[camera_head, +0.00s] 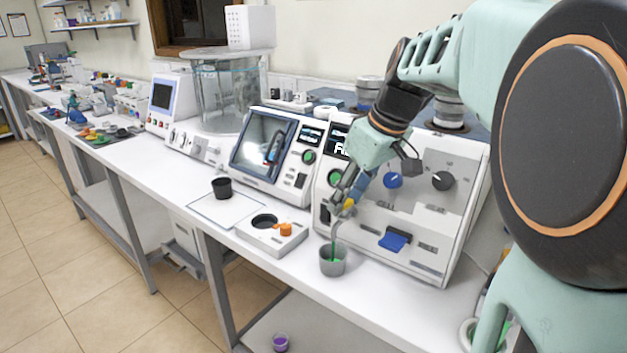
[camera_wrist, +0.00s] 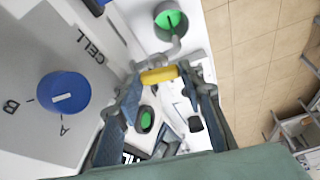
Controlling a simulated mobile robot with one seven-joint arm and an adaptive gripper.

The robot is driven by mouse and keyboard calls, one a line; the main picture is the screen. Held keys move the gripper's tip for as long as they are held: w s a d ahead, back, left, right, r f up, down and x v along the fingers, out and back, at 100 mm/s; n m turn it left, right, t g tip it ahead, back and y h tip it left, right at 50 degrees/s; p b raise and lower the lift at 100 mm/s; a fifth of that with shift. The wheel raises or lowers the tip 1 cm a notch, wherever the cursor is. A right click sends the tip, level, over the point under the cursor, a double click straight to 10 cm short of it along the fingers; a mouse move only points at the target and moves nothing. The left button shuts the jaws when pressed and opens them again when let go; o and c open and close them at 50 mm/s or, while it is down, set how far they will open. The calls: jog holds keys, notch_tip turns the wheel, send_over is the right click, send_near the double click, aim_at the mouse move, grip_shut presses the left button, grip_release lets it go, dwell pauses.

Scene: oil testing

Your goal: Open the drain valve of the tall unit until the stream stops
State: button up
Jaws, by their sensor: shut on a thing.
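The tall unit (camera_head: 440,212) is a white cabinet on the bench at the right, with a blue knob (camera_head: 393,180) and a black knob (camera_head: 443,181) on its front. Its drain valve has a yellow handle (camera_wrist: 158,76), also visible in the head view (camera_head: 349,204). My gripper (camera_head: 345,203) is shut on this handle, one finger at each end in the wrist view. A grey spout (camera_head: 337,230) curves down from the valve. A thin green stream (camera_head: 333,252) runs from it into a grey cup (camera_head: 333,266). Green liquid (camera_wrist: 171,20) shows in the cup.
A white block (camera_head: 284,243) with a round dark recess and an orange piece (camera_head: 285,229) stands left of the cup. A black cup (camera_head: 222,188) stands on a white mat. The bench's front edge is close to the grey cup. A screen unit (camera_head: 270,150) adjoins on the left.

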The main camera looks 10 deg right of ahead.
dwell(0.4)
jog(key=o, duration=1.2)
jog(key=shift+c, duration=0.2)
jog(key=v, duration=0.8)
jog(key=shift+w+r, duration=0.1)
jog(key=shift+c, duration=0.2)
